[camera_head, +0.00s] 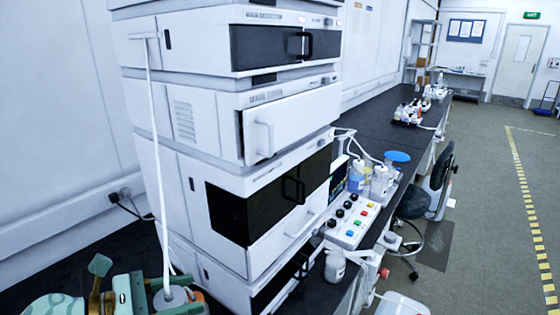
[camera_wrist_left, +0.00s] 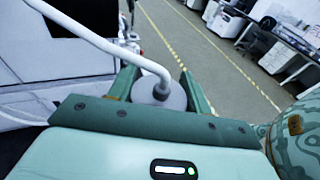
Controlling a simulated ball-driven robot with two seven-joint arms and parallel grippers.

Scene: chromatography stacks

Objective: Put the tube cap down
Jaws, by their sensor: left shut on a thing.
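The tube cap (camera_head: 178,298) is a pale grey disc at the bottom left of the head view, with a white tube (camera_head: 155,150) rising from it to the side of the top instrument. My left gripper (camera_head: 160,292) is green and shut on the cap. In the left wrist view, the cap (camera_wrist_left: 162,98) sits between the two green fingers of the left gripper (camera_wrist_left: 159,84), and the tube bends down into its top. What lies directly under the cap is hidden. My right gripper is not in view.
The white instrument stack (camera_head: 240,200) stands close to the right of my left gripper. Bottles (camera_head: 378,180), a control box with coloured buttons (camera_head: 350,222) and a small white bottle (camera_head: 335,266) stand beyond it. A stool (camera_head: 412,203) is on the floor.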

